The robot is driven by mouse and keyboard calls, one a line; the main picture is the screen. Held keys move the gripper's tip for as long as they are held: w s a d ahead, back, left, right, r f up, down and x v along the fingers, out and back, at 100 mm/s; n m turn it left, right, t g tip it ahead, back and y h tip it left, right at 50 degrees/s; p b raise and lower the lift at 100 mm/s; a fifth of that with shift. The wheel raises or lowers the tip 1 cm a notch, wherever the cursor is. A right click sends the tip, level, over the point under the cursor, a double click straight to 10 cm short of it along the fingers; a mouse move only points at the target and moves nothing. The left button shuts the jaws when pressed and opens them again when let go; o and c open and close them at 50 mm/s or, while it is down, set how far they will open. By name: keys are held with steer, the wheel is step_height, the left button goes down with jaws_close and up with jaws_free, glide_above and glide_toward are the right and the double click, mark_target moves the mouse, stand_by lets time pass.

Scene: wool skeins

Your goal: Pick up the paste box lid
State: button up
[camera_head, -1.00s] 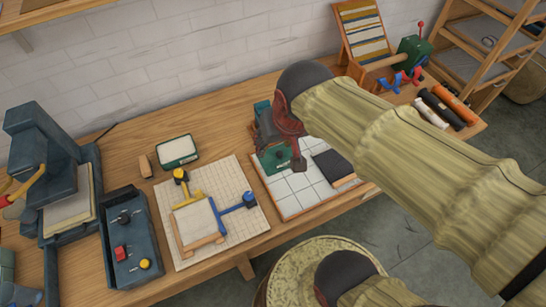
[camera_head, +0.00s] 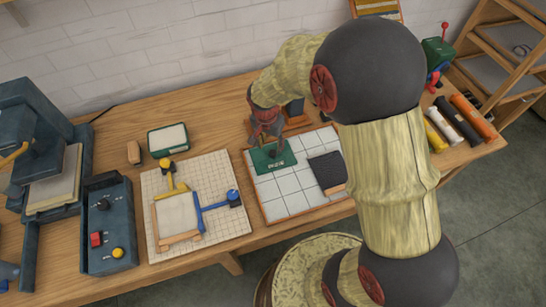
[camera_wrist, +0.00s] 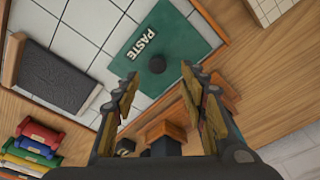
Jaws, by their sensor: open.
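The green paste box lid (camera_head: 262,160) lies flat on the white tiled board (camera_head: 275,207). In the wrist view the lid (camera_wrist: 182,45) shows the word PASTE and a round dark knob (camera_wrist: 156,65). My gripper (camera_head: 268,133) is above the lid, pointing down, and hides part of it in the head view. In the wrist view my gripper (camera_wrist: 160,82) is open and empty. Its fingers spread to either side of the knob in the picture, and I see no contact. A green box with a white top or filling (camera_head: 168,141) stands apart to the left.
A dark pad with a wooden edge (camera_head: 327,172) lies beside the lid on the board. A wooden stand (camera_wrist: 167,128) is close by my gripper. A gridded mat with a frame (camera_head: 160,236) and a dark tray (camera_head: 107,255) lie to the left. Several rolls (camera_head: 462,122) lie at right.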

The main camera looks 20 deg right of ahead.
mark_target(273, 152)
steer(key=f, duration=0.1)
steer(key=f+b, duration=0.1)
steer(key=f, duration=0.2)
steer(key=shift+d+f, duration=0.1)
steer(key=shift+d, duration=0.15)
steer(key=shift+w+f+b, duration=0.1)
steer(key=shift+f+b, duration=0.25)
steer(key=shift+f, duration=0.1)
steer(key=shift+c, duration=0.2)
jaws_close()
